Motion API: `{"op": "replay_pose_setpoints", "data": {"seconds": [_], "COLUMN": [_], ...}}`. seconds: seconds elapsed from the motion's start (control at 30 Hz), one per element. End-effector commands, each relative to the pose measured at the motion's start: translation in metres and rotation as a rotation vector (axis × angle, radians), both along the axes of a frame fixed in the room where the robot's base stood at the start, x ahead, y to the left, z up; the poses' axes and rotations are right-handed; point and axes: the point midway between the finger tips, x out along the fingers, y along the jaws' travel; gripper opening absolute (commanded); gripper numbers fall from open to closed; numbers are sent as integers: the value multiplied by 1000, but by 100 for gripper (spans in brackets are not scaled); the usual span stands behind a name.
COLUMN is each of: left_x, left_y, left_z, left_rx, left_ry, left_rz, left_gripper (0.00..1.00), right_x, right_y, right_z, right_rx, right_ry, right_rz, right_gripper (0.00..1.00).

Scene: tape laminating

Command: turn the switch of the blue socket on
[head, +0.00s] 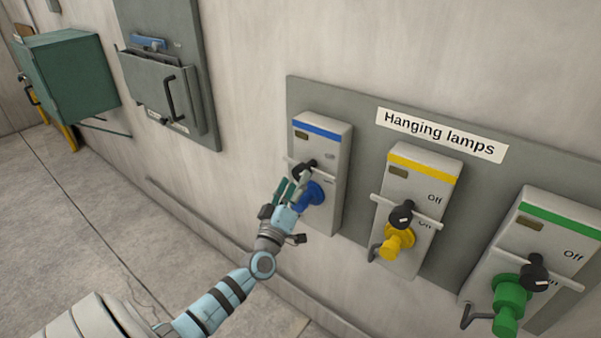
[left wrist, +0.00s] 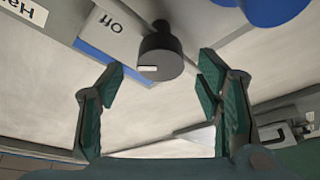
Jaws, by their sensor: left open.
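The blue socket (head: 334,190) is a grey box with a blue top stripe, at the left end of a wall panel. Its black switch knob (head: 305,169) shows partly behind my fingers, and a blue plug (head: 314,191) sits just below it. My left gripper (head: 292,186) is open in front of the socket. In the left wrist view, the black knob (left wrist: 159,54) with a white mark stands ahead, between the open green fingers (left wrist: 163,68), with no contact visible. An "Off" label shows beside the knob there. My right gripper is not in view.
The yellow socket (head: 424,176) and green socket (head: 559,229) stand to the right, each with a black knob and plug, under a "Hanging lamps" sign (head: 442,132). A grey panel with a handled box (head: 155,91) and a green cabinet (head: 72,75) are at left. The floor at left is clear.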

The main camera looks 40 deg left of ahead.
Motion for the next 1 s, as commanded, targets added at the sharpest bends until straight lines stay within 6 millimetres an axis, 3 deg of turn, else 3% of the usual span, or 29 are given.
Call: {"op": "replay_pose_setpoints", "data": {"seconds": [0.2, 0.57, 0.9, 1.0], "left_x": [32, 38, 38, 38], "left_y": [11, 14, 13, 13], "left_z": [7, 10, 10, 10], "left_rx": [1, 2, 1, 2], "left_ry": [2, 3, 1, 2], "left_rz": [2, 3, 1, 1], "left_gripper": [60, 58, 4, 0], "right_x": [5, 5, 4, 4], "right_y": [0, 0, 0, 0], "right_z": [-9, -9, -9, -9], "right_rx": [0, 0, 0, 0], "right_ry": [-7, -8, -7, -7], "right_rz": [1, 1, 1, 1], "right_gripper": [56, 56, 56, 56]}}
